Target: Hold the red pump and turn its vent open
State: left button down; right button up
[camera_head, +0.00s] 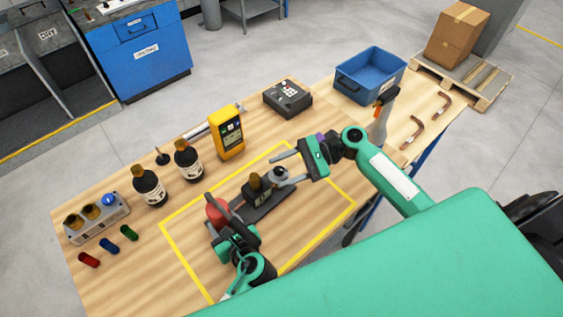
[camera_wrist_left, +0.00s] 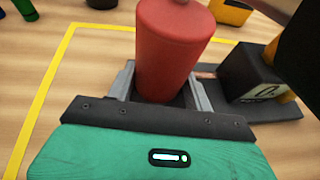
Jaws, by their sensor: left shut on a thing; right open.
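The red pump (camera_head: 217,210) stands upright inside the yellow outline, at the left end of a dark base plate (camera_head: 268,205). My left gripper (camera_head: 219,222) is shut on it; in the left wrist view the red cylinder (camera_wrist_left: 172,45) sits between the two grey fingers. A dark block with a brass-coloured top (camera_head: 256,190) stands on the plate, and shows partly in the left wrist view (camera_wrist_left: 250,75). My right gripper (camera_head: 277,169) is open, its fingers on either side of a small rounded dark-grey part (camera_head: 280,174) at the plate's right end. Contact there cannot be told.
A yellow meter (camera_head: 228,135), two dark bottles (camera_head: 149,187) and a grey holder (camera_head: 97,220) stand behind and left. A black box (camera_head: 288,98) and blue bin (camera_head: 369,76) are at the back right. Bent copper tubes (camera_head: 412,133) lie on the right. The outline's front right is clear.

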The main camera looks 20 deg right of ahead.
jog(key=a+r+n+g+h, duration=0.3)
jog(key=a+n+g+h, duration=0.15)
jog(key=n, duration=0.25)
notch_tip(320, 180, up, 6)
jog(key=n+t+h, duration=0.3)
jog(key=n+h, duration=0.5)
jog(key=h, duration=0.3)
send_over(279, 169)
jog(key=shift+h, duration=0.25)
notch_tip(279, 169, down, 12)
jog(key=shift+f, duration=0.1)
jog(key=c, duration=1)
